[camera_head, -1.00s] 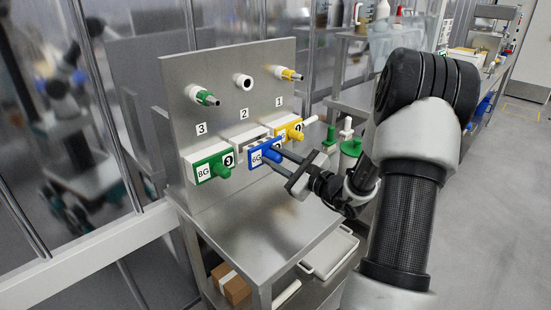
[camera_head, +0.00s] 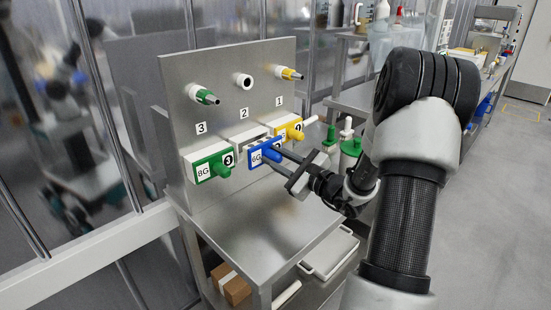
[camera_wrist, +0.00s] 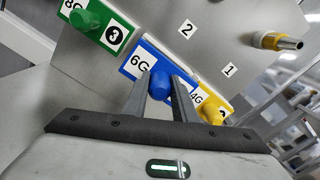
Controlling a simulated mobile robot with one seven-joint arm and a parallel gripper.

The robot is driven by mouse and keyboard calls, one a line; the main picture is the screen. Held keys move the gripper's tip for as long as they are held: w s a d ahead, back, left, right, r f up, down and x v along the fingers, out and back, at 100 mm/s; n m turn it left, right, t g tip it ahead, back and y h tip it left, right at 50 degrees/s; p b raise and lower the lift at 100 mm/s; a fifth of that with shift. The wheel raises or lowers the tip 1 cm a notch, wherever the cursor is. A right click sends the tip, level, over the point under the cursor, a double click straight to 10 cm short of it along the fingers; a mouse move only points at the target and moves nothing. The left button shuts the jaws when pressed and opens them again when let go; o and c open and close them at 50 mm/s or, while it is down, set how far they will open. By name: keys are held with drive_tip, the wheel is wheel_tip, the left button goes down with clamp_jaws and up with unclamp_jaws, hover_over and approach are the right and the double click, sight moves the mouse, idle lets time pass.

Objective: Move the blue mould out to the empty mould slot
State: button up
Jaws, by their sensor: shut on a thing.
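The blue mould (camera_head: 265,153), labelled 6G, is in front of the steel panel, below the number 2. In the wrist view the blue mould (camera_wrist: 147,62) has its round blue knob between my two fingers. My gripper (camera_head: 281,152) is shut on that knob; in the wrist view my gripper (camera_wrist: 160,88) covers part of the plate. A slotted pale block (camera_head: 246,141) shows behind the blue mould in position 2, partly hidden by it. Whether the mould still touches this block I cannot tell.
The green mould (camera_head: 212,164), labelled 8G, sits at position 3 on the left. The yellow mould (camera_head: 290,131) sits close on the right at position 1. Nozzles stick out above, and a steel shelf (camera_head: 265,215) lies below with free room.

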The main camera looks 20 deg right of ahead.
sight(265, 151)
drive_tip(key=shift+b+x, duration=0.7)
drive_tip(key=shift+x, duration=1.6)
idle(1.0)
drive_tip(key=o, duration=1)
drive_tip(key=shift+r, duration=0.1)
drive_tip(key=shift+o, duration=0.7)
drive_tip(key=shift+o, duration=1)
drive_tip(key=shift+v, duration=3.6)
